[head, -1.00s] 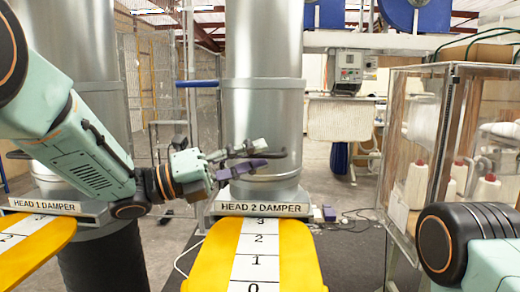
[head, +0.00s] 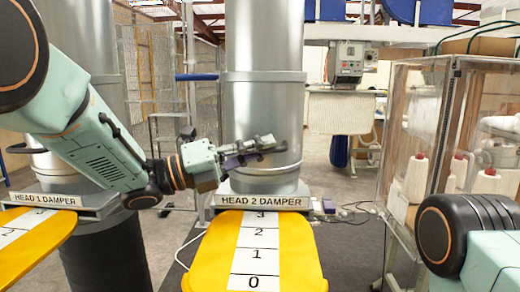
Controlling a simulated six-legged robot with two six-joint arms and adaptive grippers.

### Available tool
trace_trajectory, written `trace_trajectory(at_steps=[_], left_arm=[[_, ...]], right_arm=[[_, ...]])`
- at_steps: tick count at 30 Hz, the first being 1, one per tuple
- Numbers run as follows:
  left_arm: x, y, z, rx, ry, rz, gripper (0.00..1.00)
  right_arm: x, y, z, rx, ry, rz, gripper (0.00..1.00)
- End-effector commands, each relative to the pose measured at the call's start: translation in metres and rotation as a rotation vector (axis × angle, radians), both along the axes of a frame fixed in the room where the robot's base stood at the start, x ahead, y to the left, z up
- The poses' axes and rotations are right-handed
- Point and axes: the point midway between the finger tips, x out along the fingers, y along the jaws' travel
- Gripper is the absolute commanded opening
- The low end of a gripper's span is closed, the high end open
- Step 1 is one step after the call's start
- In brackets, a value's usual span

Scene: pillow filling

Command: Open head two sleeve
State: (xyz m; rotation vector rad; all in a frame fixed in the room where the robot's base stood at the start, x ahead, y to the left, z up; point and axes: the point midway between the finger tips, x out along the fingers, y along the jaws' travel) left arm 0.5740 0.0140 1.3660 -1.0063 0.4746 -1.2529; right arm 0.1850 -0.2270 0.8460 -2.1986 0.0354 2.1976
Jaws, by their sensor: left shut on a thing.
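The head two sleeve (head: 262,105) is a tall shiny metal cylinder in the middle of the head view, standing behind the plate labelled HEAD 2 DAMPER (head: 259,202). A dark curved handle (head: 282,148) sits on its front, low down. My left gripper (head: 262,149) reaches in from the left and is shut on this handle. The fingers hide most of the handle. My right gripper is out of view; only part of my right arm shows at the lower right.
Below the sleeve is a yellow tongue (head: 203,262) with a white number strip. A similar HEAD 1 DAMPER station (head: 45,199) stands at left. A clear-walled cabinet (head: 405,140) with white spools is at right. A blue bar (head: 197,77) sticks out left of the sleeve.

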Motion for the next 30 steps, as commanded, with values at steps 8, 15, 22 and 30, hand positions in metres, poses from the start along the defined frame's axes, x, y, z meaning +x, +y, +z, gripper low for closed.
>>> trace_trajectory(at_steps=[8,15,22,30], left_arm=[[-0.003,-0.002,-0.002,0.004,0.002,-0.010,0.00],[-0.003,-0.002,-0.002,0.005,0.004,-0.011,0.00],[-0.003,-0.002,0.049,0.003,-0.010,-0.011,0.00],[-0.003,-0.001,0.129,-0.002,-0.013,-0.008,0.00]], right_arm=[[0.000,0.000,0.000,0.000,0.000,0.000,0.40],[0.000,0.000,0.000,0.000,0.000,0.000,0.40],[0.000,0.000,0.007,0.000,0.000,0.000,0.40],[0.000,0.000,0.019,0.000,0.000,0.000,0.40]])
